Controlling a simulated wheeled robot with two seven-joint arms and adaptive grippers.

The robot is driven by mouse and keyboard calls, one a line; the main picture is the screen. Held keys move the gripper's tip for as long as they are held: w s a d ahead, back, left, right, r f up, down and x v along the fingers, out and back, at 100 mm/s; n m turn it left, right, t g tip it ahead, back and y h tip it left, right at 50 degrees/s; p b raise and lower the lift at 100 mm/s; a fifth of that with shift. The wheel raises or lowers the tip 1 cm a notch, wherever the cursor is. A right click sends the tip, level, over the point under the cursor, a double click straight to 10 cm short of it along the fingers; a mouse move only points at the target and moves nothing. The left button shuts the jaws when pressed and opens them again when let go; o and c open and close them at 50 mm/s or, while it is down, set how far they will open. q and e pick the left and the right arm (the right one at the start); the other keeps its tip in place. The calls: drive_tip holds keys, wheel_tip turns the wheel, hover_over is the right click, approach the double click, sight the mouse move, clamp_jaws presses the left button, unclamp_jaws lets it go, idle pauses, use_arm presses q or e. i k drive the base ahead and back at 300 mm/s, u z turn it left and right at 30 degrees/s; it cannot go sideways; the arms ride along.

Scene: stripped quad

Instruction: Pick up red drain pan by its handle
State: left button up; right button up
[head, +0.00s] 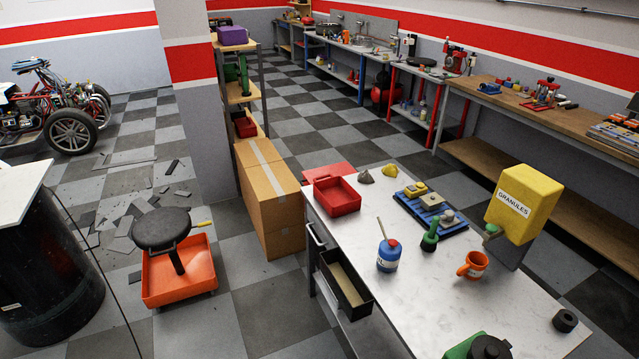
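A red open rectangular pan (337,197) sits on the far left corner of the pale metal workbench (410,310). It looks empty. I cannot make out a distinct handle on it at this size. A flat red surface (326,172) shows just behind it, beyond the bench's far edge; I cannot tell what it belongs to. Neither of my grippers is in view.
A drawer (345,284) juts from the bench's left side. The bench holds a blue bottle (389,255), an orange mug (473,265) and a yellow granules container (522,204). Cardboard boxes (267,197) and a stool with an orange tray (180,270) stand left.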

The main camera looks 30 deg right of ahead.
sight(337, 197)
drive_tip(key=i, duration=2.85)
drive_tip(key=z, duration=2.95)
drive_tip(key=i, duration=0.8)
drive_tip(key=z, duration=0.05)
